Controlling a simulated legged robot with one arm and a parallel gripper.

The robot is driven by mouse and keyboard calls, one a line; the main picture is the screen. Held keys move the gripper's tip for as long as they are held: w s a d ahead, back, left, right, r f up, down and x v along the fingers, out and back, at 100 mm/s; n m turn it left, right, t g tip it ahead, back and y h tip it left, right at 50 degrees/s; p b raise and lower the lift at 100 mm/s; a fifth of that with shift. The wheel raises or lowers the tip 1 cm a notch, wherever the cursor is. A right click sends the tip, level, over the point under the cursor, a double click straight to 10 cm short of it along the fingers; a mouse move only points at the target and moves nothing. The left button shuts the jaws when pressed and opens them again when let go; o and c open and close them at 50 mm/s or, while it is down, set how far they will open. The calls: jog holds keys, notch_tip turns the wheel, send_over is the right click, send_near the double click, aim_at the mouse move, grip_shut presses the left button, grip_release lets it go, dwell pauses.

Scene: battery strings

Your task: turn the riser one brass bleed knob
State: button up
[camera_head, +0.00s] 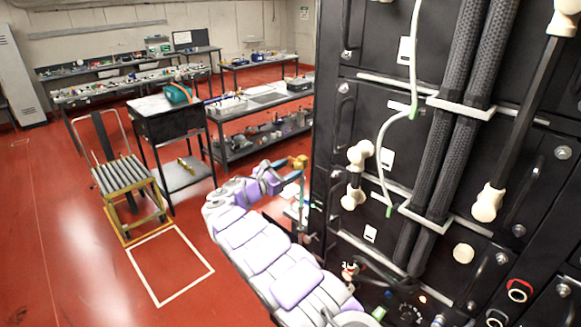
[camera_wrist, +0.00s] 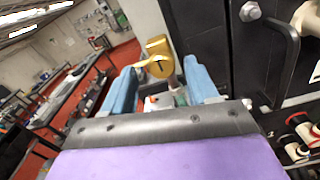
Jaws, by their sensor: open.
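The brass bleed knob (camera_wrist: 157,66) shows in the wrist view, with a dark mark on its face and a brass body behind it. It appears between and a little above the two blue fingers of my gripper (camera_wrist: 160,82). The fingers are spread apart, and I see no clear contact with the knob. In the head view a small brass piece (camera_head: 299,161) shows at the tip of my gripper (camera_head: 281,172), beside the left edge of the black cabinet. How far the knob is from the fingertips is hard to tell.
The black battery cabinet (camera_head: 334,140) stands close on the right, with cream handles (camera_head: 360,154), cables and connectors on its front. Workbenches (camera_head: 262,97), a cart (camera_head: 172,126) and a chair-like rack (camera_head: 122,174) stand to the left. Red floor (camera_head: 60,250) is open at lower left.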

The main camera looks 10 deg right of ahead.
jog(key=shift+x, duration=0.8)
jog(key=shift+r, duration=0.1)
jog(key=c, duration=1)
jog(key=shift+c, duration=0.2)
